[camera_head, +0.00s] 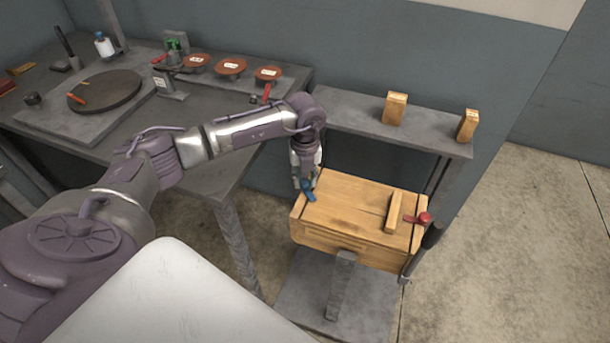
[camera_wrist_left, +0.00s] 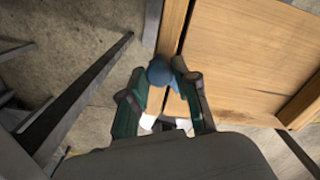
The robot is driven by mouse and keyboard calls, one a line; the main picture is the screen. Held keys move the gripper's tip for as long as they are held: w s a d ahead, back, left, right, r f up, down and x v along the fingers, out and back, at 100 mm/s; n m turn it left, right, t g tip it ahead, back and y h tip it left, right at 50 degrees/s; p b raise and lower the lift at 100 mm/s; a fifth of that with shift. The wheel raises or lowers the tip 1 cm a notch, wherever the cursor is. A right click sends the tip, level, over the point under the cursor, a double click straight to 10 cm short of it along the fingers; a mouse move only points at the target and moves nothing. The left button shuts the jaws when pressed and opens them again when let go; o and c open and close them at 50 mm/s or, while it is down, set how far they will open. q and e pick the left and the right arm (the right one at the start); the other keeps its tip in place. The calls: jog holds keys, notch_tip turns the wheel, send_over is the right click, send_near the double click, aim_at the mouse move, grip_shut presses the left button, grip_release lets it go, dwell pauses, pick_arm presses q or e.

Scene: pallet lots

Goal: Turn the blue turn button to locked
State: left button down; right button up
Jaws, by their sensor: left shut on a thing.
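The blue turn button (camera_head: 308,190) sits at the left end of the top of a wooden box (camera_head: 345,207). My left gripper (camera_head: 302,182) reaches down to it from above. In the left wrist view the fingers (camera_wrist_left: 165,90) are closed around the button's rounded blue part (camera_wrist_left: 160,72), beside the edge of the wooden top (camera_wrist_left: 235,60). The fingers and arm cover part of the button, and I cannot tell its exact angle. A red turn button (camera_head: 418,218) is at the right end of the box. My right gripper does not show.
A wooden bar (camera_head: 393,212) stands up on the box top. Behind is a grey shelf (camera_head: 350,122) with two wooden blocks (camera_head: 395,108). A workbench (camera_head: 200,130) at left holds a dark round plate (camera_head: 105,90) and several red discs (camera_head: 231,67).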

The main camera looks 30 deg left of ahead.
aim_at(305, 182)
pick_arm(q)
jog(key=n+p, duration=0.1)
jog(key=n, duration=0.3)
jog(key=shift+r+n+p, duration=0.1)
jog(key=shift+n+p, duration=0.2)
jog(key=shift+p, duration=0.05)
jog(key=shift+n+p, duration=0.6)
jog(key=shift+n, duration=1)
jog(key=c, duration=0.8)
grip_release()
jog(key=shift+c, duration=0.2)
notch_tip(305, 182, up, 12)
